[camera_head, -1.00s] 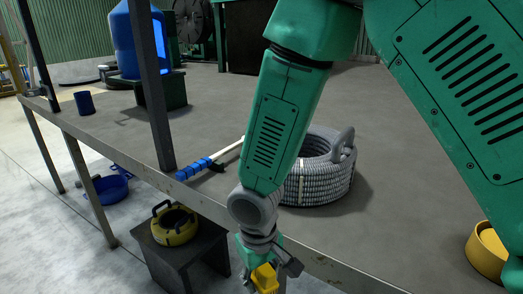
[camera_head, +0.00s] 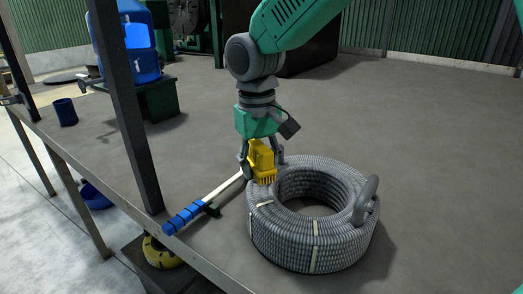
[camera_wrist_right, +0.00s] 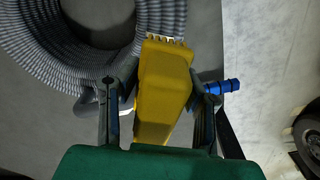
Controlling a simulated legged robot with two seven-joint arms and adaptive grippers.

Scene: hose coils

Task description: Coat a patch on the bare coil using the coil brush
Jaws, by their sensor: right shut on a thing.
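The bare coil (camera_head: 335,238) is a grey ribbed hose ring with pale ties and a grey handle, lying flat on the table. It also shows in the right wrist view (camera_wrist_right: 50,55) at the upper left. My right gripper (camera_head: 262,170) is shut on the yellow coil brush (camera_head: 262,158), which also shows in the right wrist view (camera_wrist_right: 162,85). The bristles point down at the coil's far left upper edge. They look in contact or very close; I cannot tell which. My left gripper is not in view.
A blue-handled tool (camera_head: 185,217) with a white shaft lies left of the coil, near the table edge. A metal post (camera_head: 125,110) stands at the left. A blue water jug (camera_head: 138,40) and blue cup (camera_head: 66,112) are behind. The table right of the coil is clear.

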